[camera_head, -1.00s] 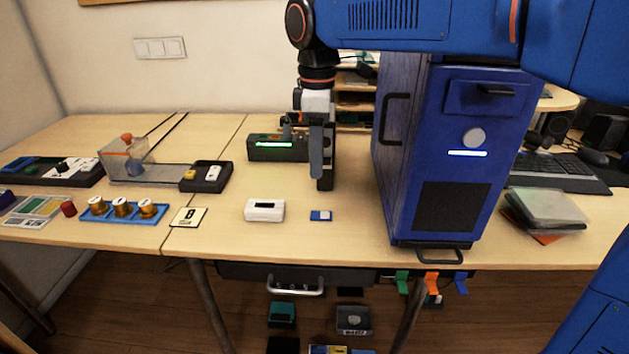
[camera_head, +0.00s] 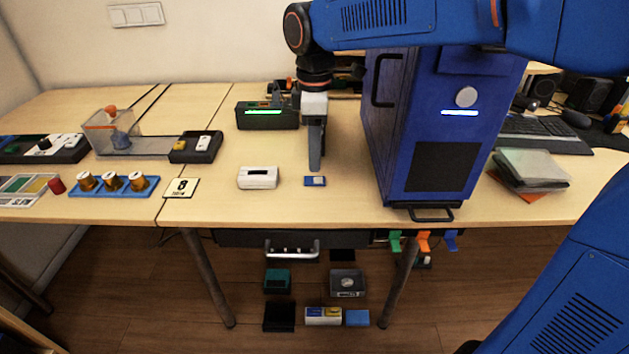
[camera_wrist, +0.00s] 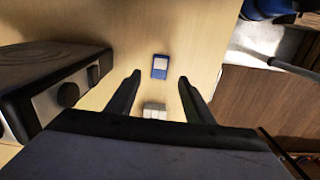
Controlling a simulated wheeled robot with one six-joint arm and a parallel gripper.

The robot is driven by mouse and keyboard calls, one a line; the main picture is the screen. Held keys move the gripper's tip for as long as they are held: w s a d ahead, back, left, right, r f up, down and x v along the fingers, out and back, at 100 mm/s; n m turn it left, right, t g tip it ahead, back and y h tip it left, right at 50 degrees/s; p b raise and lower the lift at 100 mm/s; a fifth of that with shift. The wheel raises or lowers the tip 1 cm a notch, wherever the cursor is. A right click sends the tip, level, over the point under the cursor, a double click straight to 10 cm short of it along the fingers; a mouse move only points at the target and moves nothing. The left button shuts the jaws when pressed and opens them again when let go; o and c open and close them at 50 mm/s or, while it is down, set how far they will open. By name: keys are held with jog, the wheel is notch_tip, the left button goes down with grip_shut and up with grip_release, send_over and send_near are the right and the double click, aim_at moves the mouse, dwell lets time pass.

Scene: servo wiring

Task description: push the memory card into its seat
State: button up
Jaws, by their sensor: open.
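The memory card (camera_head: 315,181) is small and blue with a pale label, lying flat on the table. It also shows in the wrist view (camera_wrist: 160,67), ahead of and between my fingertips. A white block with a dark slot (camera_head: 258,179) sits to its left; a pale block (camera_wrist: 154,110) between the fingers in the wrist view looks like the same one. I cannot confirm which thing holds the card's seat. My gripper (camera_head: 316,168) points down just behind the card in the head view. In the wrist view its two fingers (camera_wrist: 160,75) are apart with nothing gripped.
A tall blue cabinet (camera_head: 433,165) stands close on the right. A dark box with a green light (camera_head: 267,115) is behind; a dark box with knobs (camera_wrist: 60,85) fills the wrist view's left. The table's front edge is near the card.

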aim_at(315, 180)
jog(key=shift+f, duration=3)
jog(key=c, duration=1.2)
